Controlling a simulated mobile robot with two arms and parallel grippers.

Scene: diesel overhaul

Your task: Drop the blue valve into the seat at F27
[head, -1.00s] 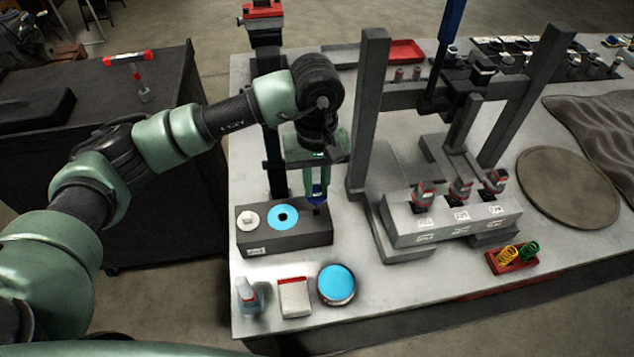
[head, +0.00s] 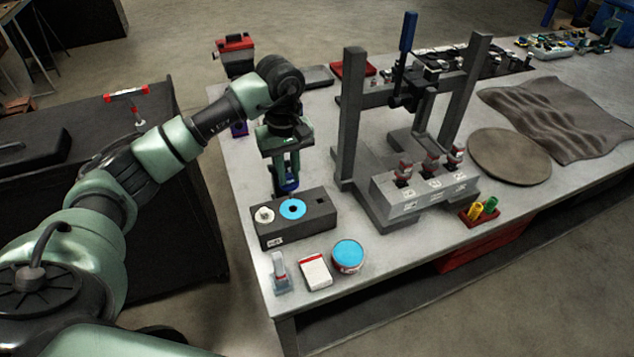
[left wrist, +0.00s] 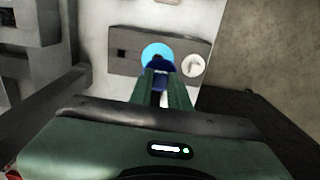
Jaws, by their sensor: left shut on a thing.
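My left gripper (head: 287,178) is shut on the blue valve (head: 289,186), at the back of a dark block (head: 298,231) in the head view. In the left wrist view, the blue valve (left wrist: 158,62) shows between the finger ends, overlapping the blue disc (left wrist: 152,48). The valve's lower part is hidden. A grey block (head: 405,207) under the press holds three red-topped parts; its labels are too small to read. My right gripper is out of view.
The press frame (head: 351,130) stands right of my gripper, with a tall post and blue lever. A spray bottle (head: 279,273), white box (head: 315,272) and blue-topped tin (head: 348,256) sit in front. A red tray with springs (head: 480,212) lies right.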

